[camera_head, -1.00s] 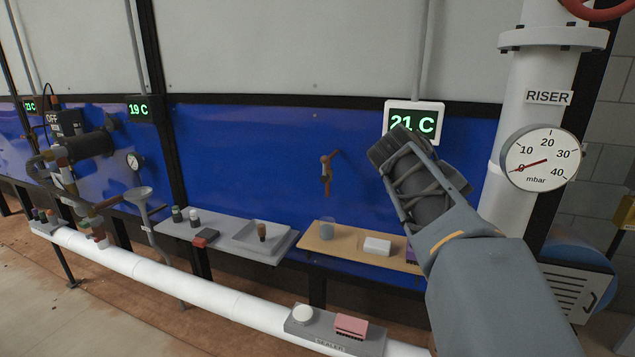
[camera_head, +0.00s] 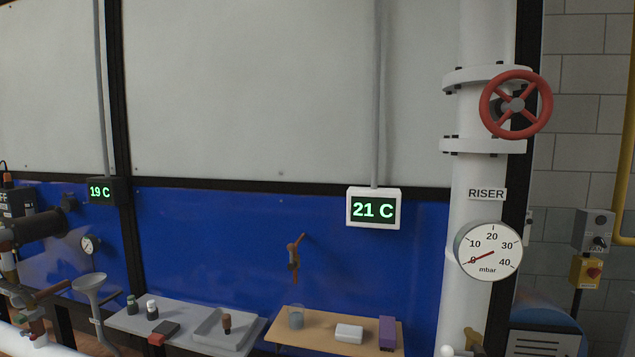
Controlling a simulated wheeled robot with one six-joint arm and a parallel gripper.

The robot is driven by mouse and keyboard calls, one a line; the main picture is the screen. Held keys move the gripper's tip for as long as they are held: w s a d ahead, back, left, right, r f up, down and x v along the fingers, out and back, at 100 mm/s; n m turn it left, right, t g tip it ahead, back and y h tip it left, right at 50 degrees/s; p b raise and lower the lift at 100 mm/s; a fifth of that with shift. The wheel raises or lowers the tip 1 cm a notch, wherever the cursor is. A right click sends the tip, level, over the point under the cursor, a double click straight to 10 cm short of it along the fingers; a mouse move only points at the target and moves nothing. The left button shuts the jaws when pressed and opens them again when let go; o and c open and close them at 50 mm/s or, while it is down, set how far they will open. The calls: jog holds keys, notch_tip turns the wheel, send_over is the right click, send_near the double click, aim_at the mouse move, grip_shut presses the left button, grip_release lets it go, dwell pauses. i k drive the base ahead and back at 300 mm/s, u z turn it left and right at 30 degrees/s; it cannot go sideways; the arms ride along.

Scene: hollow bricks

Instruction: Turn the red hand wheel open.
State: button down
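The red hand wheel (camera_head: 516,104) is at the upper right, mounted on the front of the white riser pipe (camera_head: 465,190) between two flanges. It has a round rim, several spokes and a grey hub, and all of it is in view. Below it a round gauge (camera_head: 489,251) marked mbar has its red needle near 0, under a label reading RISER (camera_head: 487,194). My gripper is not in view, so I cannot see its state or where it is relative to the wheel.
A wooden shelf (camera_head: 290,335) with a beaker, a white block and a purple block stands at lower centre. A grey tray shelf (camera_head: 130,318) is to its left. A 21 C display (camera_head: 373,209) hangs left of the riser. A switch box (camera_head: 594,231) is at the right.

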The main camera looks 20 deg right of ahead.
aim_at(511, 106)
jog(key=z, duration=1.9)
jog(key=k, duration=0.15)
jog(key=u, duration=0.7)
jog(key=i, duration=0.25)
jog(key=z, duration=0.3)
